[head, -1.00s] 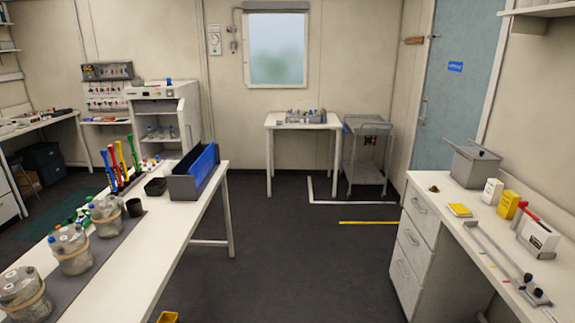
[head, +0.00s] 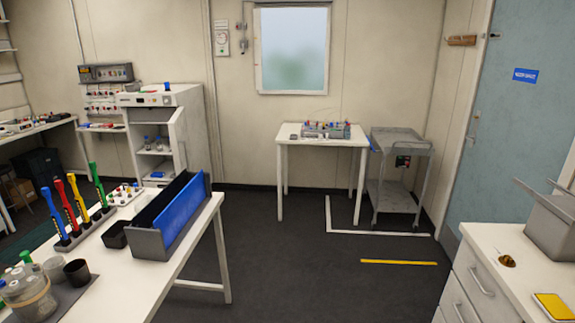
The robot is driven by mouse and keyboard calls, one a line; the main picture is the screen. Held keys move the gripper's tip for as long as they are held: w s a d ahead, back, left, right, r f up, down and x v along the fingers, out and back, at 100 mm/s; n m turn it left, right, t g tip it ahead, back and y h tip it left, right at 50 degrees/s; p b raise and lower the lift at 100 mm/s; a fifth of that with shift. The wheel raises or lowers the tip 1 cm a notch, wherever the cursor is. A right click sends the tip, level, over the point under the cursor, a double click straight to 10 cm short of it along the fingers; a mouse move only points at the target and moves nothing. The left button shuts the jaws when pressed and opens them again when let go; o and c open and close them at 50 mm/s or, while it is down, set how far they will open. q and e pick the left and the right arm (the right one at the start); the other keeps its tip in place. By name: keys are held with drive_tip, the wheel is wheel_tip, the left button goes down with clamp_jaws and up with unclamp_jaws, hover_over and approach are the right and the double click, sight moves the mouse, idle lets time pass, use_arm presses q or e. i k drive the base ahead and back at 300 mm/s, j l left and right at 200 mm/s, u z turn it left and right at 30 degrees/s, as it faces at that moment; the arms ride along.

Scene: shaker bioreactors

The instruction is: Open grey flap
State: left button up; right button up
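A grey box (head: 552,228) stands on the right-hand counter at the right edge of the head view, partly cut off by the frame. A thin grey flap (head: 545,197) slants up from its top; how far it is open is hard to tell. Neither of my grippers is in view.
A white bench (head: 150,255) on the left bears a blue and grey rack (head: 178,222), coloured tools and jars. The white counter (head: 490,250) with drawers is at the right. A small white table (head: 290,142) and a grey cart (head: 400,150) stand at the back. Dark floor between is clear.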

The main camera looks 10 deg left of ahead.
sight(139, 114)
drive_tip(key=i+l+u, duration=0.15)
drive_tip(key=i, duration=1.5)
drive_tip(key=i+u, duration=0.35)
drive_tip(key=i, duration=0.15)
drive_tip(key=i+u, duration=0.35)
drive_tip(key=i, duration=0.15)
drive_tip(key=i+l+u, duration=0.7)
drive_tip(key=i, duration=0.2)
drive_tip(key=k+j+u, duration=0.15)
drive_tip(key=u, duration=2.45)
drive_tip(key=i+j+u, duration=0.2)
drive_tip(key=j, duration=0.15)
drive_tip(key=j+u, duration=0.15)
drive_tip(key=j, duration=0.2)
drive_tip(key=i+j+u, duration=1.05)
drive_tip(key=u, duration=0.15)
